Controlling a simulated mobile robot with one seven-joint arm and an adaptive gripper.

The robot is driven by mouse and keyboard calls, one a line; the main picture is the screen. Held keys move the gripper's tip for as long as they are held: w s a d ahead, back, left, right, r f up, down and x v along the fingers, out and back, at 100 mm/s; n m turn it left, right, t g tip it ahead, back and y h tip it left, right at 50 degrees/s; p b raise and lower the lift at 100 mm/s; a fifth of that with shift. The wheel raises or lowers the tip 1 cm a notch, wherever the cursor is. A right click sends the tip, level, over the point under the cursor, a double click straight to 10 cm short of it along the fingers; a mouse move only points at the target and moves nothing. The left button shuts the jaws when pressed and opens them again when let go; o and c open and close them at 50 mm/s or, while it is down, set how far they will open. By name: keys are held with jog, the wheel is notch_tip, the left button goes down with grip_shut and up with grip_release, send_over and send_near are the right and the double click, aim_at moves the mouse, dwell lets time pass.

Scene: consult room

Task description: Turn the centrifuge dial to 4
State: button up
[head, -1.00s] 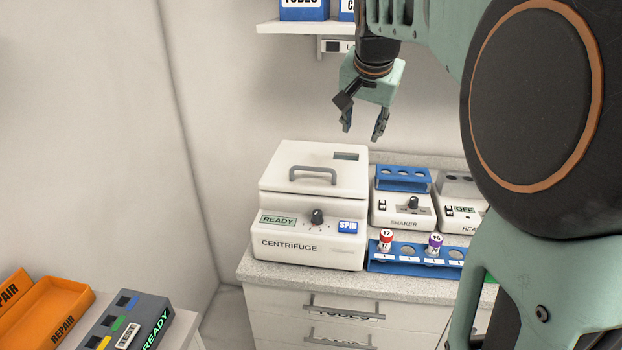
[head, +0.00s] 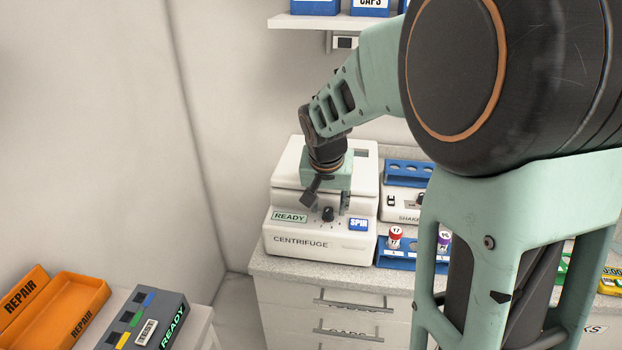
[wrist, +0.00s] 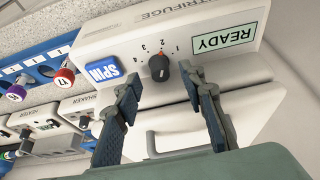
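The white centrifuge (head: 320,250) stands on the counter, its lid shut. Its black dial (head: 328,213) sits on the front panel between the green READY display (head: 290,217) and the blue SPIN button (head: 358,224). In the wrist view the dial (wrist: 160,67) shows an orange mark, with the numbers 1 to 4 around it; I cannot tell surely which number it points to. My gripper (wrist: 159,78) is open and empty, its fingers apart on either side of the dial's line, not touching it. In the head view my wrist is above the panel and hides part of the lid.
A blue rack (head: 390,258) with a red-capped and a purple-capped tube stands close right of the centrifuge, with the shaker (head: 401,205) behind it. The centrifuge lid handle (wrist: 151,142) lies near my fingers. Orange bins (head: 75,300) are at lower left.

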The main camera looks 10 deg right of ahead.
jog(key=shift+x, duration=1.1)
grip_shut()
jog(key=shift+n, duration=0.4)
jog(key=shift+n+y+p, duration=0.3)
jog(key=shift+n+p, duration=0.05)
jog(key=shift+n, duration=0.05)
